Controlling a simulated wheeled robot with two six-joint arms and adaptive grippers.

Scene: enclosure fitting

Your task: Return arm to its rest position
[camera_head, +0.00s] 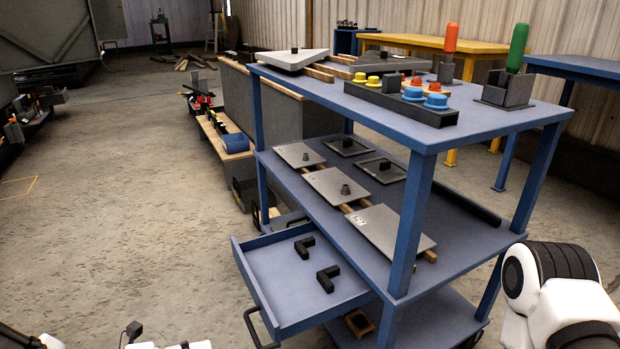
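My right arm shows at the lower right edge as a white and black link, beside the right front leg of the blue cart (406,225). Its gripper is outside the picture. White and black parts of mine show along the bottom left edge, cut off by the frame. No fingers can be made out there, so neither gripper is in view. What either gripper holds is hidden.
The top carries a rack (395,101) with coloured knobs, and red (451,38) and green (517,48) handled tools.

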